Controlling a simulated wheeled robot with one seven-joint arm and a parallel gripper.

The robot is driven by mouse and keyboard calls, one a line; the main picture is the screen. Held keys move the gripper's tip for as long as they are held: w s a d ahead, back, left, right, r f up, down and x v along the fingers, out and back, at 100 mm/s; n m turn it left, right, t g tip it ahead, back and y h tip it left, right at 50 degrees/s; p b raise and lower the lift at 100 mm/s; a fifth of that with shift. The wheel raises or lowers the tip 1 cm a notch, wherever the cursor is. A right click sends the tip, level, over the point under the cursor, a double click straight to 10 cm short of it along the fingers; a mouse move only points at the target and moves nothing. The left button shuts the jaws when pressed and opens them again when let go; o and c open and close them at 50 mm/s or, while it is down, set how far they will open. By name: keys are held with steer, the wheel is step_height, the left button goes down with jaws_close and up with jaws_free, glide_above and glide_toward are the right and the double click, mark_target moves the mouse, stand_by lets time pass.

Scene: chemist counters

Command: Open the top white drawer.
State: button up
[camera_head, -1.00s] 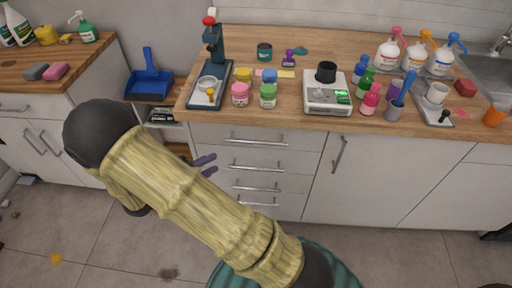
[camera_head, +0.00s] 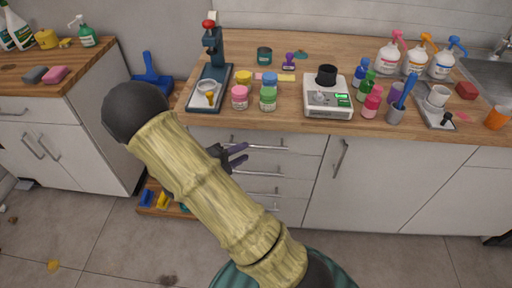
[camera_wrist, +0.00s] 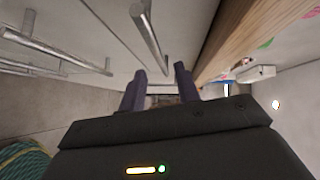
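The top white drawer (camera_head: 290,137) is shut, just under the wooden counter edge, with a horizontal metal handle (camera_head: 270,148). My gripper (camera_head: 245,155) is in front of the drawer stack at the left part of this handle, its dark purple fingers apart. In the wrist view my gripper (camera_wrist: 160,82) is open, with nothing held between the fingers. A metal bar handle (camera_wrist: 150,38) runs close beyond the fingertips, near the wooden edge; I cannot tell whether it touches a finger. My arm hides part of the lower drawers.
More drawer handles (camera_head: 262,172) lie below. A cabinet door with a vertical handle (camera_head: 340,158) is to the right. The wooden counter (camera_head: 300,110) above holds a scale (camera_head: 328,104), jars and bottles. A blue dustpan (camera_head: 150,75) stands in the gap on the left. Floor in front is open.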

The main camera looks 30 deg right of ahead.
mark_target(256, 146)
steer(key=x, duration=0.6)
steer(key=shift+d+b, duration=0.15)
steer(key=shift+b, duration=0.25)
jaws_close()
